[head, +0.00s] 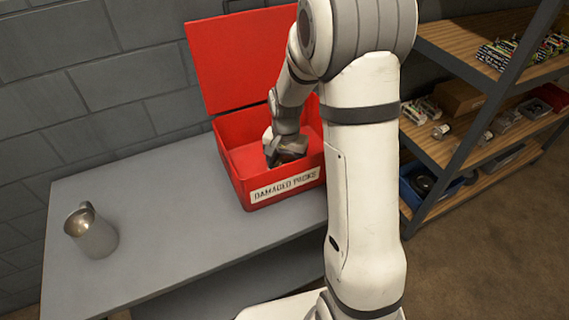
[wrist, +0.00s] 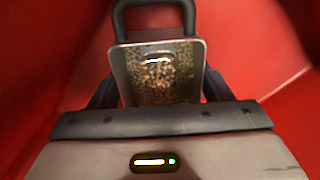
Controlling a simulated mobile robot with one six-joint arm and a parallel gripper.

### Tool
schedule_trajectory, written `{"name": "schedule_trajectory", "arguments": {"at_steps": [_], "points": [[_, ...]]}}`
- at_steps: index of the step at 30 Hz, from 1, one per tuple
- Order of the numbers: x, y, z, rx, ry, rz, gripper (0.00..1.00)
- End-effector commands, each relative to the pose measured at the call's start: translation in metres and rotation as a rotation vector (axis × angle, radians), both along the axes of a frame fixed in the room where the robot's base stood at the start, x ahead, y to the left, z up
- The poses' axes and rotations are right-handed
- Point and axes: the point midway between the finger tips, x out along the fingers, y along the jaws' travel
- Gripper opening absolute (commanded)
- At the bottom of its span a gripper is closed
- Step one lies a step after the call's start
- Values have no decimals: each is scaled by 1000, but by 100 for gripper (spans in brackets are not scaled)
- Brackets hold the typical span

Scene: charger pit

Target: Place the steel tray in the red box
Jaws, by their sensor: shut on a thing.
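The red box (head: 235,178) stands open on the grey table against the wall, its lid (head: 238,60) tilted up at the back. A label on its front reads "DAMAGED PACKS". My gripper (head: 276,156) points down inside the box, shut on the steel tray (head: 293,146). In the wrist view the tray (wrist: 195,60) is a small metal-rimmed piece with a speckled brownish inside, between the jaws (wrist: 157,88). A dark loop handle (wrist: 118,15) shows at its far end. Red walls surround it. I cannot tell whether the tray touches the box floor.
A metal jug (head: 92,232) stands at the left of the grey table (head: 165,215); the table between jug and box is clear. A shelf rack (head: 470,135) with batteries, boxes and a blue bin (head: 425,185) stands at the right, past my arm.

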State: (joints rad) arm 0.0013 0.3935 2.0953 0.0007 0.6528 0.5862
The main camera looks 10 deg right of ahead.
Motion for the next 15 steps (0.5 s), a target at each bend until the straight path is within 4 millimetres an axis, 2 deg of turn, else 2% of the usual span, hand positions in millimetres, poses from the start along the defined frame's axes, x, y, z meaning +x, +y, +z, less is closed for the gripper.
{"name": "schedule_trajectory", "arguments": {"at_steps": [9,10,15], "points": [[0,0,-3,0,-1,-1,46],[0,0,-2,-1,-1,-1,75],[0,0,-2,0,0,-1,89]]}}
